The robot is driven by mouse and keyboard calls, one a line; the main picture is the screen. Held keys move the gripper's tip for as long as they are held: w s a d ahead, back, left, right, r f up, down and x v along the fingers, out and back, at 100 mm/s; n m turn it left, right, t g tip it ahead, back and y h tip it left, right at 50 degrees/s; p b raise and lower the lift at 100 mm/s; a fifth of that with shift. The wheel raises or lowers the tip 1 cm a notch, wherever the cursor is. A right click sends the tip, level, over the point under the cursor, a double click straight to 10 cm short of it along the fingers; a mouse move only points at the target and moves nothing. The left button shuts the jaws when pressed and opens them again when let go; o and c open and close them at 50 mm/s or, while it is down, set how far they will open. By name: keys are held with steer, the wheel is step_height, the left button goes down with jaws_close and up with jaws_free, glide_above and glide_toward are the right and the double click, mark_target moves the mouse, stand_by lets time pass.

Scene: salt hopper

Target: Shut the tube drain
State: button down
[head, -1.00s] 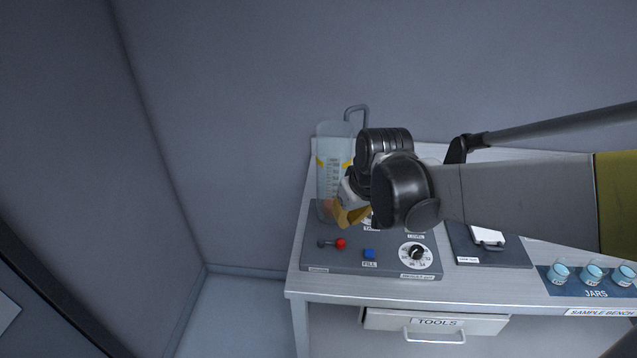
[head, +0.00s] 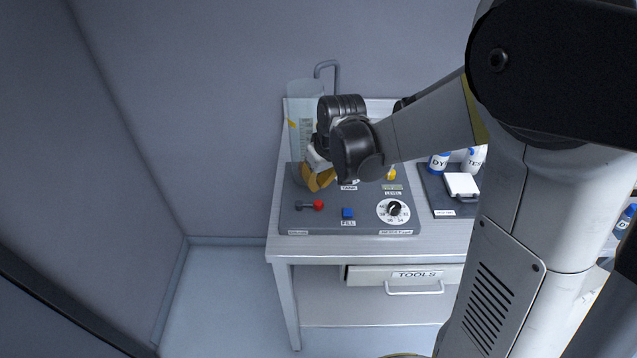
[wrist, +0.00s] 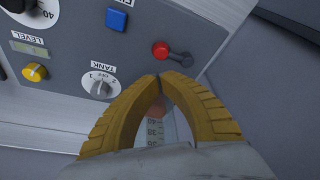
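The drain lever, a short dark handle with a red knob (head: 318,205), sits at the front left of the grey control panel (head: 360,222). Its red knob shows in the wrist view (wrist: 160,50), just beyond my fingertips, with the dark arm pointing right there. The clear graduated tube (head: 304,135) stands upright at the panel's back left, partly hidden by my wrist. It also shows between my fingers in the wrist view. My gripper (head: 318,184), with yellow fingers, hangs above the panel behind the knob. In the wrist view (wrist: 158,78) the fingertips meet, holding nothing; they look apart from the knob.
A blue FILL button (head: 348,213) and a white dial (head: 394,210) lie right of the lever. The TANK knob (wrist: 100,84) and yellow LEVEL knob (wrist: 35,72) are nearby. Bottles and a white pad (head: 462,186) stand on a tray at right. A TOOLS drawer (head: 396,275) is below.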

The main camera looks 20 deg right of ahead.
mark_target(317, 208)
steer(key=b+x, duration=0.2)
steer(key=x, duration=0.4)
steer(key=shift+f, duration=0.2)
steer(key=shift+s+m+h, duration=0.3)
steer(key=shift+s+m, duration=0.1)
steer(key=shift+m, duration=0.7)
steer(key=shift+s+d+m+h, duration=0.1)
steer(key=shift+s+m+h, duration=0.25)
steer(key=shift+m, duration=0.55)
steer(key=m, duration=0.1)
steer(key=s+m+h, duration=0.1)
steer(key=m, duration=0.1)
steer(key=shift+s+m, duration=0.3)
steer(key=m, duration=0.1)
steer(key=s+a+m+h, duration=0.1)
steer(key=m, duration=0.1)
steer(key=shift+s+m+g+b, duration=0.2)
steer(key=shift+m+g+b, duration=0.1)
steer(key=shift+b, duration=0.05)
steer(key=m, duration=0.2)
steer(key=s+a+m+g, duration=0.1)
steer(key=m, duration=0.1)
steer(key=shift+s+a+h, duration=0.1)
steer(key=shift+s+h, duration=0.05)
steer(key=shift+h, duration=0.2)
steer(key=shift+s, duration=0.15)
